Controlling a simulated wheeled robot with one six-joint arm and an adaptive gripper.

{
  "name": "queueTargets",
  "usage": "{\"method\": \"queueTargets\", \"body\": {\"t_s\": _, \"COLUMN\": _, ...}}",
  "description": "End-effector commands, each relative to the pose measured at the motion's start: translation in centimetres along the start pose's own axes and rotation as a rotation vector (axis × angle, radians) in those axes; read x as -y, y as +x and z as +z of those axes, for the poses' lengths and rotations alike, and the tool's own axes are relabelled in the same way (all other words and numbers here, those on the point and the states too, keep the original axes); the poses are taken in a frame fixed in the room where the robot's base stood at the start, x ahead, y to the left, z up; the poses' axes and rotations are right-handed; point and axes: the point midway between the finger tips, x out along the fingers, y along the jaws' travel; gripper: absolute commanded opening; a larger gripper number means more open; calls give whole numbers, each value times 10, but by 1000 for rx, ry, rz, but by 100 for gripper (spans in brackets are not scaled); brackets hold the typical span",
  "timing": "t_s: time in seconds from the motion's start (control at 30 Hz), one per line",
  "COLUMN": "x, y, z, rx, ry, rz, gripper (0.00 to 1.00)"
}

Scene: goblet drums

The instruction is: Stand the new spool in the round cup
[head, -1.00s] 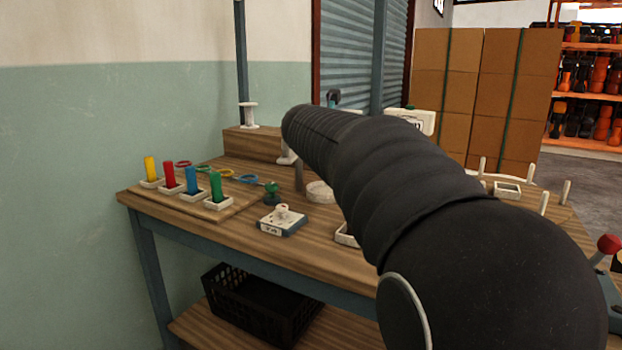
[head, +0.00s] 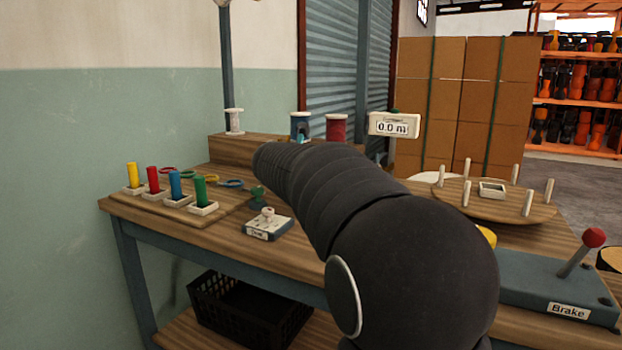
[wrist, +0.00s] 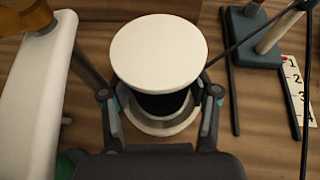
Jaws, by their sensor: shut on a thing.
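My gripper (wrist: 160,97) is shut on a spool (wrist: 158,50) in the wrist view, one finger on each side. The spool has a wide white top disc and a dark core. A pale ring (wrist: 163,128) shows below the core; I cannot tell whether it is the spool's lower flange or the rim of the round cup. In the head view my arm hides the gripper, the held spool and the round cup.
A white spool (head: 234,121), a blue one (head: 300,125) and a red one (head: 336,127) stand at the back. A counter reads 0.0 m (head: 394,124). A pegged round board (head: 470,207) and brake lever (head: 577,254) are at right.

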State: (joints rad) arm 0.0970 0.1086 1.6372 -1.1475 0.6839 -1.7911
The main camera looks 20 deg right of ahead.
Motion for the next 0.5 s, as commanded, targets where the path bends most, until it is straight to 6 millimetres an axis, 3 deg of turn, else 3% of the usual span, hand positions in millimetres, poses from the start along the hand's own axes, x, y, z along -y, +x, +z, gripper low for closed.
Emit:
{"method": "queueTargets", "body": {"t_s": 0.13, "x": 0, "y": 1, "z": -3, "rx": 0, "ry": 0, "rz": 0, "gripper": 20}}
{"method": "queueTargets", "body": {"t_s": 0.17, "x": 0, "y": 1, "z": -3, "rx": 0, "ry": 0, "rz": 0, "gripper": 66}}
{"method": "queueTargets", "body": {"t_s": 0.23, "x": 0, "y": 1, "z": -3, "rx": 0, "ry": 0, "rz": 0, "gripper": 83}}
{"method": "queueTargets", "body": {"t_s": 0.5, "x": 0, "y": 1, "z": -3, "rx": 0, "ry": 0, "rz": 0, "gripper": 86}}
